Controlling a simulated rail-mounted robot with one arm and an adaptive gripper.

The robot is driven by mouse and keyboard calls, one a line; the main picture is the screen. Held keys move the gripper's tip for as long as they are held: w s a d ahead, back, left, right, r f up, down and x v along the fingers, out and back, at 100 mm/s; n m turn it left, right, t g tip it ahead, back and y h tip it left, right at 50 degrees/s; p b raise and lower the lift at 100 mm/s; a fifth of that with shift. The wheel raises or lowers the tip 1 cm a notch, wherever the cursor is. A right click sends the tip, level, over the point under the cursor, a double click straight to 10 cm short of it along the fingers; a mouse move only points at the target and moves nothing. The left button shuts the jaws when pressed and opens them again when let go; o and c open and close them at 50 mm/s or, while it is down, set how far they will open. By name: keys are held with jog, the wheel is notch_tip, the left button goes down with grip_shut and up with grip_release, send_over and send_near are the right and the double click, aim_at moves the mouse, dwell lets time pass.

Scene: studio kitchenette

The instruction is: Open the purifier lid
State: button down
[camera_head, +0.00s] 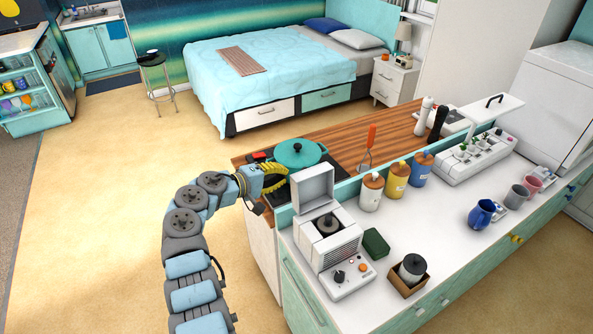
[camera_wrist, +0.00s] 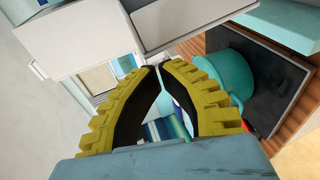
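A white boxy appliance (camera_head: 325,245), which looks like the purifier, stands on the near left end of the white counter. It has vents, a dial and an orange-red light on its front. Its square lid (camera_head: 314,184) stands raised at the back, and a dark round part shows in the open top. My gripper (camera_head: 284,178), with yellow ribbed fingers, is just left of the raised lid. In the wrist view my gripper (camera_wrist: 160,67) has its fingertips together with nothing between them. A white panel, probably the lid (camera_wrist: 185,20), is close beyond the tips; contact cannot be told.
A teal pot (camera_head: 298,153) sits on the dark cooktop behind my gripper. Several canisters (camera_head: 396,180) stand right of the lid. A dark green block (camera_head: 376,242) and a small brown box (camera_head: 409,281) are right of the purifier. The floor at left is open.

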jog(key=w+a+f+n+t, duration=0.1)
jog(key=a+f+n+t, duration=0.1)
jog(key=a+n+t, duration=0.2)
jog(key=b+x, duration=0.9)
jog(key=shift+w+d+b, duration=0.15)
jog(key=shift+w+b, duration=0.15)
jog(key=shift+w, duration=0.05)
dwell(0.9)
jog(key=shift+s+d+p, duration=0.1)
jog(key=shift+p, duration=0.3)
